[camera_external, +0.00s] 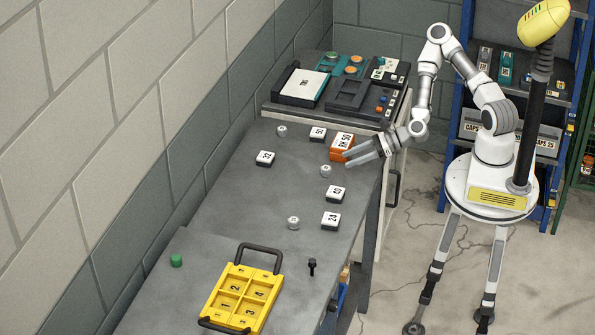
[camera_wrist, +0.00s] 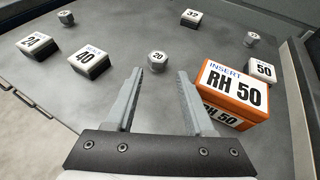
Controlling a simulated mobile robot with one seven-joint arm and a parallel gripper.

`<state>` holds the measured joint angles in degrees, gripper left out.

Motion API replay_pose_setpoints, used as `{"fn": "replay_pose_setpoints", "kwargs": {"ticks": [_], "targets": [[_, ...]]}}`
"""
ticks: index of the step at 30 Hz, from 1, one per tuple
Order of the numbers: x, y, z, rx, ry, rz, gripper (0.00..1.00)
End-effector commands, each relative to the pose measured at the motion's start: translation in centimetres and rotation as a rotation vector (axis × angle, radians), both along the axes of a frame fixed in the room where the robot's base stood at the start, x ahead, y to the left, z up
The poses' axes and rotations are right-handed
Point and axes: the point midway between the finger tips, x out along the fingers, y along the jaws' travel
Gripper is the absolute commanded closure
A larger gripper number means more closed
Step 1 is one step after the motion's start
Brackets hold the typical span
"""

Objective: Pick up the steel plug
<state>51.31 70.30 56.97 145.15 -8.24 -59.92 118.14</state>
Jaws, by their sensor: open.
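Three small steel plugs stand on the grey bench. The nearest plug, with 20 on its top (camera_external: 326,170) (camera_wrist: 157,60), is just ahead of my gripper (camera_external: 347,159) (camera_wrist: 159,74), between the lines of its fingers in the wrist view. My gripper is open and empty, reaching in low from the right. A second plug (camera_external: 294,222) (camera_wrist: 67,17) is further towards the front of the bench. A third plug (camera_external: 282,130) (camera_wrist: 251,38) is near the back; its marking is too small to read.
An orange RH 50 insert (camera_external: 341,146) (camera_wrist: 231,94) stands close beside my right finger in the wrist view. White-topped blocks 40 (camera_external: 335,194), 24 (camera_external: 331,221), 37 (camera_wrist: 190,17) and 50 (camera_wrist: 261,69) surround the plugs. A yellow tray (camera_external: 217,314) is at the front.

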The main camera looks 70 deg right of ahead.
Motion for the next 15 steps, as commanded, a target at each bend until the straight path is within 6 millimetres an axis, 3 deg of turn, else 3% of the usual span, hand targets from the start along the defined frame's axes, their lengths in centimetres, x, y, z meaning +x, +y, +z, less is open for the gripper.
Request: {"fn": "replay_pose_setpoints", "kwargs": {"ticks": [15], "targets": [[3.9,2.1,-1.7,0.001,-0.001,0.001,0.46]]}}
